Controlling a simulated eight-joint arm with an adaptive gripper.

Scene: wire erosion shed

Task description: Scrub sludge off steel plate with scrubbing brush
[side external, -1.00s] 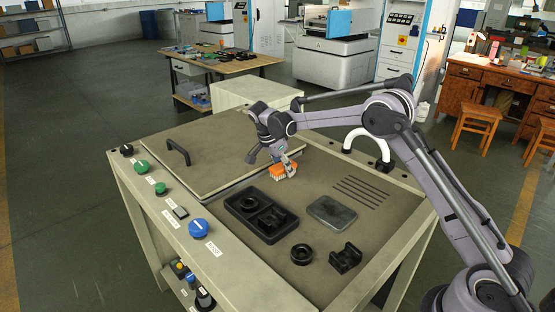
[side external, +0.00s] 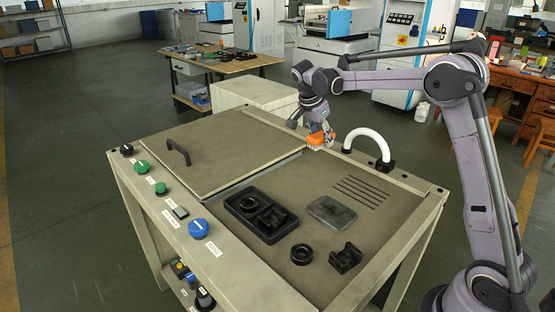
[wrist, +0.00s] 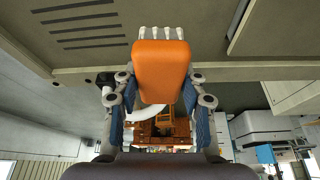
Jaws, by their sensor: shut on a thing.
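My gripper (side external: 324,136) is shut on the orange scrubbing brush (side external: 317,141) and holds it above the back part of the bench top. In the wrist view the brush's orange back (wrist: 161,68) sits between my two fingers, with pale bristle tufts showing past its far end. The grey steel plate (side external: 331,212) lies flat on the bench top, in front of and apart from the brush. Any sludge on the plate is too small to make out. The plate does not show in the wrist view.
A black tray (side external: 234,209) holding round parts lies left of the plate. A black ring (side external: 301,254) and a black block (side external: 346,258) lie in front of it. A white curved handle (side external: 371,138) stands at the back right, near slots (side external: 360,191). A lid (side external: 205,153) covers the left.

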